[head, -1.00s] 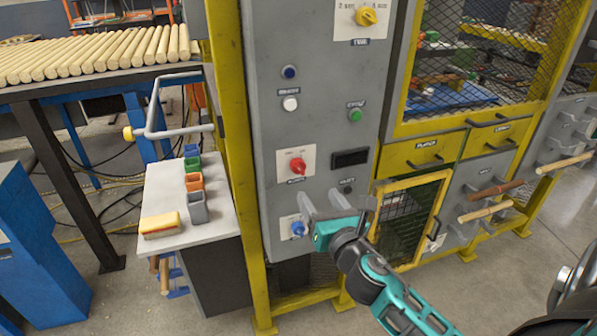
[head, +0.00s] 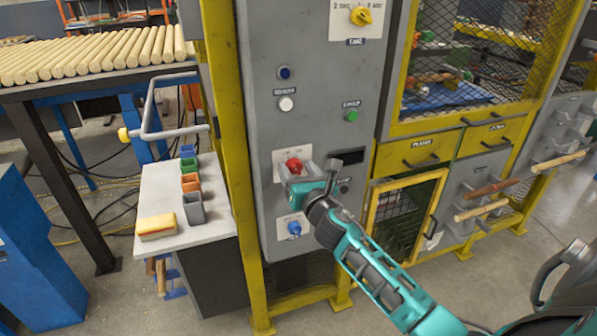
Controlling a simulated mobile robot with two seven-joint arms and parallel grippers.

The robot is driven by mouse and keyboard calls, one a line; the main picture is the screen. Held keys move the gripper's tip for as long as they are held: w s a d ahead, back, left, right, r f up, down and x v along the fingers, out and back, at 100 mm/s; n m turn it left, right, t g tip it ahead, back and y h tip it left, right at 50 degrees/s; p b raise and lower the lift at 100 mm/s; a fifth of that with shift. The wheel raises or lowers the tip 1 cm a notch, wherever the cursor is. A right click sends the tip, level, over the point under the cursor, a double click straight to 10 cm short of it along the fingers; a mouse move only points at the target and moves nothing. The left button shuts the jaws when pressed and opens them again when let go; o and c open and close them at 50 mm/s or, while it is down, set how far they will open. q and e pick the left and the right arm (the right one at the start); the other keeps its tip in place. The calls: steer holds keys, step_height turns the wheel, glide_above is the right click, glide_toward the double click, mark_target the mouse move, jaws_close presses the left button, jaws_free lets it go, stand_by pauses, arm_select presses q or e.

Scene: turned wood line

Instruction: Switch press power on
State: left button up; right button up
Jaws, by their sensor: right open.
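The grey press control panel (head: 310,110) stands in the middle of the head view. On it is a red rotary knob (head: 294,165) on a white plate. A blue rotary knob (head: 294,228) is below it, and a yellow one (head: 361,16) is at the top. My right gripper (head: 308,173) is open and empty in front of the panel. Its fingertips are beside and just below the red knob; I cannot tell whether they touch it. The gripper hides the label under the red knob, and the other labels are too small to read surely. My left gripper is not in view.
Blue (head: 285,72), white (head: 286,104) and green (head: 351,115) buttons sit higher on the panel. A yellow frame post (head: 228,120) stands left of it. A side table (head: 165,195) holds small bins and a sponge (head: 157,226). A mesh door (head: 402,215) is at right.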

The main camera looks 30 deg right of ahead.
steer(key=shift+c, duration=0.3)
steer(key=c, duration=1)
steer(key=shift+m, duration=0.4)
steer(key=m, duration=0.5)
steer(key=shift+m, duration=0.3)
steer(key=m, duration=0.5)
steer(key=shift+d+f+p, duration=0.1)
steer(key=shift+p, duration=0.2)
steer(key=shift+m, duration=0.4)
steer(key=o, duration=1.1)
steer(key=shift+c, duration=0.2)
